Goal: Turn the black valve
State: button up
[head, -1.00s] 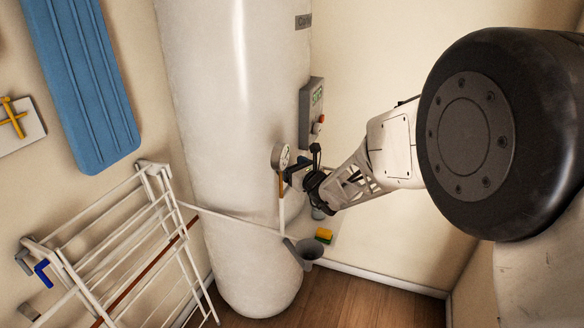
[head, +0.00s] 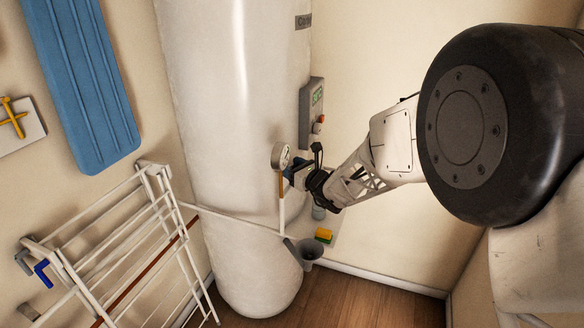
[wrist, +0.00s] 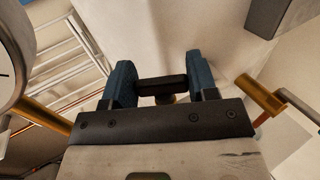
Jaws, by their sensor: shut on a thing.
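The black valve handle (wrist: 162,85) shows in the wrist view as a dark bar lying between the two blue fingers of my gripper (wrist: 163,80). The fingers are shut on it, one at each end. A small brass-coloured stem shows just below the bar. In the head view my gripper (head: 299,173) reaches in from the right to the pipework on the front of the white tank (head: 235,100). There the valve is hidden by the gripper and cannot be made out.
A round gauge (head: 281,156) sits just left of my gripper on a copper pipe. A grey control box (head: 312,110) is above it. A white drying rack (head: 120,240) stands at left.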

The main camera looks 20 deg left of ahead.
jog(key=shift+n+g+y, duration=0.45)
jog(key=shift+n+g, duration=0.8)
jog(key=shift+g, duration=0.6)
jog(key=shift+n+g+y, duration=0.45)
jog(key=shift+n+g, duration=0.8)
jog(key=shift+g, duration=1)
jog(key=o, duration=0.9)
jog(key=shift+d, duration=0.15)
jog(key=shift+d, duration=3.75)
